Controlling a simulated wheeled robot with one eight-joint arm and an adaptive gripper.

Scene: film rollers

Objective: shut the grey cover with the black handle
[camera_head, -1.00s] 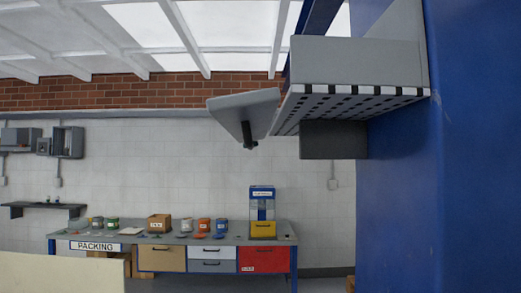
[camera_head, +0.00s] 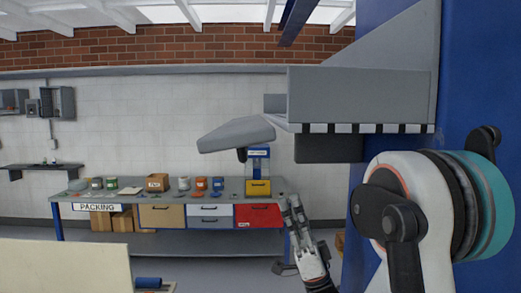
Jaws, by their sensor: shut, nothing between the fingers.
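The grey cover (camera_head: 233,134) is a flat panel that sticks out to the left of the grey machine housing (camera_head: 357,97), tilted and standing open. Its black handle (camera_head: 242,155) hangs at the lower edge near the right end. My gripper (camera_head: 290,203) is below and to the right of the cover, apart from it, pointing up in the picture with its fingers together and nothing held. The hinge side of the cover is partly hidden by the housing.
A blue column (camera_head: 453,60) fills the right side. A dark box (camera_head: 328,148) hangs under the housing. A packing bench (camera_head: 160,209) with tins, boxes and drawers stands at the back wall. A cream panel (camera_head: 60,267) is at lower left.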

